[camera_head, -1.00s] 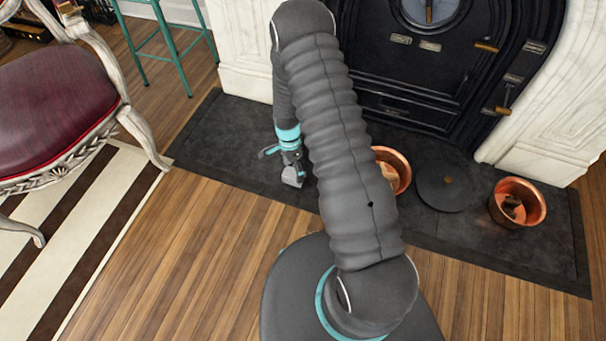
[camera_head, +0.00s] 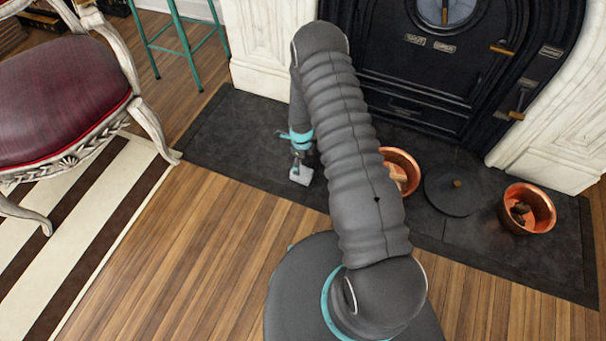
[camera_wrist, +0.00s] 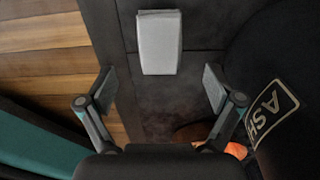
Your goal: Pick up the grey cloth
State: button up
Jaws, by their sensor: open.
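The grey cloth (camera_head: 301,175) lies as a small light grey folded rectangle on the dark hearth slab, left of my arm in the head view. In the wrist view the cloth (camera_wrist: 159,42) lies flat at the top middle, ahead of and between the fingertips. My gripper (camera_wrist: 160,90) is open and empty, its fingers spread to either side. In the head view my gripper (camera_head: 300,160) points down just above the cloth; its fingertips are small there, and contact cannot be made out.
Copper pots (camera_head: 527,208) and (camera_head: 400,171), a second copper pot partly behind my arm, stand on the hearth (camera_head: 225,140) with a round dark lid (camera_head: 452,190). A black stove door (camera_head: 420,75) is behind. A red chair (camera_head: 60,100) stands left. Wooden floor in front is clear.

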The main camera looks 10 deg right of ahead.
aim_at(302, 171)
jog(key=shift+s+f, duration=0.1)
jog(key=shift+f, duration=3.6)
jog(key=c, duration=1.3)
jog(key=shift+r, duration=0.1)
notch_tip(302, 171, up, 4)
jog(key=shift+f, duration=0.1)
jog(key=s+d+r, duration=0.6)
jog(key=d+r, duration=0.1)
jog(key=d, duration=0.3)
